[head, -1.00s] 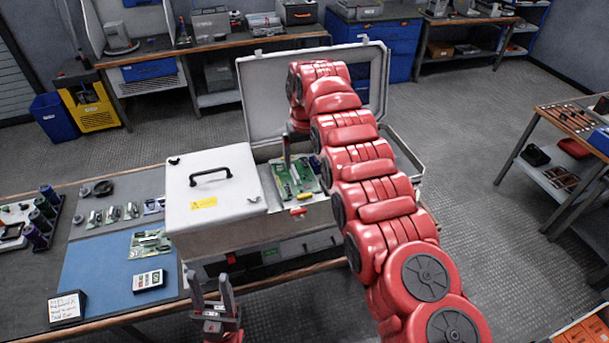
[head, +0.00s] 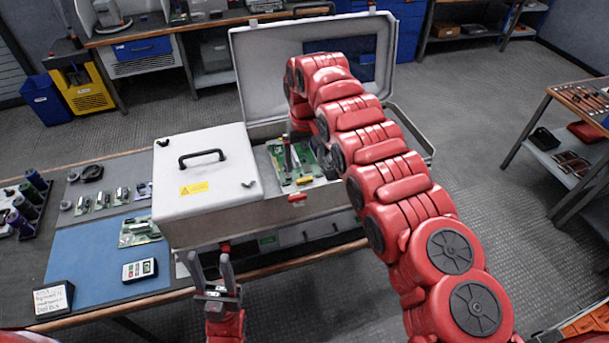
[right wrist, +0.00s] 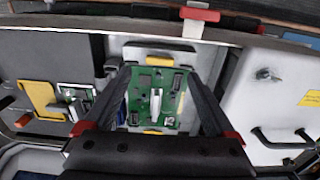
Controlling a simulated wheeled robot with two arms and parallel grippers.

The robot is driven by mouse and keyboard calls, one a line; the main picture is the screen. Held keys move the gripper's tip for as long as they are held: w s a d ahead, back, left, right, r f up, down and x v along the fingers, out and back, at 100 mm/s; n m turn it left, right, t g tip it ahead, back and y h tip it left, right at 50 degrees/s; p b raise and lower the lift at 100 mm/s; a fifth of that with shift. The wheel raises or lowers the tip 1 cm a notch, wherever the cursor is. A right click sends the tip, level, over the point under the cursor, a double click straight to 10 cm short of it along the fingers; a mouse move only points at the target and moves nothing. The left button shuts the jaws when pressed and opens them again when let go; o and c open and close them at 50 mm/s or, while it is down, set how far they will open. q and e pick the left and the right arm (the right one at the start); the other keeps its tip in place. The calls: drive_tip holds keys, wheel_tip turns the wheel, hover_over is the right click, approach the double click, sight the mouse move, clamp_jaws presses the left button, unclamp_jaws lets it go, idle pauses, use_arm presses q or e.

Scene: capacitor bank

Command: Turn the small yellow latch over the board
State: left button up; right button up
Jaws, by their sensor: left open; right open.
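The green board (head: 288,172) lies inside the open grey case (head: 322,206). The right wrist view shows the board (right wrist: 143,86) between my fingers, with small yellow pieces at its upper edge (right wrist: 158,61) and lower edge (right wrist: 152,132). I cannot tell for certain which is the latch or how it is turned. My right gripper (right wrist: 160,78) is open over the board, empty; in the head view its arm partly hides the board. My left gripper (head: 211,266) is open and empty in front of the case, below its front edge.
A white box with a black handle (head: 208,178) takes the left side of the case. The open lid (head: 255,88) stands behind. A red clip (head: 297,198) sits on the front rim. A blue mat (head: 80,262) with a meter (head: 139,270) lies on the bench to the left.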

sight(305, 179)
wheel_tip(305, 179, down, 5)
drive_tip(key=shift+a+r+p, duration=0.1)
drive_tip(key=shift+p, duration=0.3)
drive_tip(key=shift+w+f, duration=0.1)
drive_tip(key=shift+f, duration=0.55)
drive_tip(key=c, duration=1.4)
